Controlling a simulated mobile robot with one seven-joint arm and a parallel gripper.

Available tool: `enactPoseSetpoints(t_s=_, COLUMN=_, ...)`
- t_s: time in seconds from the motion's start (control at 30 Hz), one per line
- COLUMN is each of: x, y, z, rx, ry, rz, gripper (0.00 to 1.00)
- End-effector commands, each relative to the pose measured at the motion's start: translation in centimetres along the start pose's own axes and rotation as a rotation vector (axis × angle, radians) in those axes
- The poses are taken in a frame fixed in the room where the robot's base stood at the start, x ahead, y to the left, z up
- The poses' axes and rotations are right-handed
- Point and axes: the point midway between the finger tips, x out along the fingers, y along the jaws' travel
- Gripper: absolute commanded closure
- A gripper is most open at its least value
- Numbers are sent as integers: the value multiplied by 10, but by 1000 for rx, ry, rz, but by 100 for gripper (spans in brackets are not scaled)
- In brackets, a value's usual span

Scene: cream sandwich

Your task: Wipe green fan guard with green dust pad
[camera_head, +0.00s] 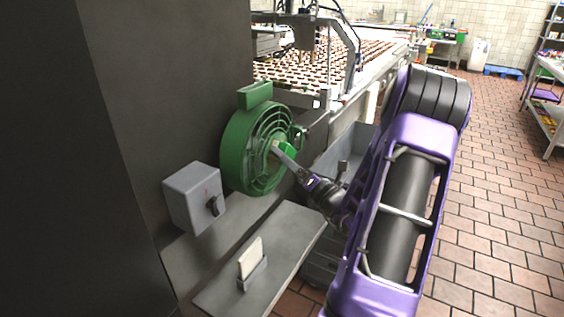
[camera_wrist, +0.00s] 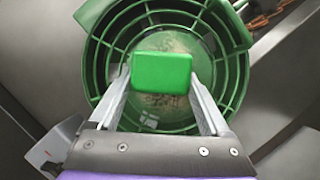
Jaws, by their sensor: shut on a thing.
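The green fan guard (camera_head: 247,153) is a round, ringed grille mounted on the side of a dark cabinet. In the wrist view the guard (camera_wrist: 100,55) fills the upper middle, with brownish dust marks on its centre disc (camera_wrist: 172,42). My gripper (camera_head: 281,153) is shut on the green dust pad (camera_head: 288,150) in front of the guard's centre. In the wrist view the pad (camera_wrist: 162,73) sits between the two fingertips (camera_wrist: 161,88) and hides part of the disc. I cannot tell whether the pad touches the guard.
A grey switch box (camera_head: 193,197) with a black knob is below left of the guard. A grey shelf (camera_head: 290,235) below carries a small holder with a cream card (camera_head: 250,258). A conveyor (camera_head: 325,75) with sandwich biscuits runs behind. The tiled floor at right is open.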

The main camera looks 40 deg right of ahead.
Motion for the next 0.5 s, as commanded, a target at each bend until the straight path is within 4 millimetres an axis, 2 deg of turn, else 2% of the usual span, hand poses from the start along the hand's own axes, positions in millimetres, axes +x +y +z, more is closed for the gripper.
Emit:
enactPoseSetpoints(t_s=0.13, x=5, y=-10, z=8, rx=-2, ry=-1, rz=0, gripper=64)
enactPoseSetpoints(t_s=0.5, x=10, y=-22, z=19, rx=-2, ry=0, rz=1, gripper=64)
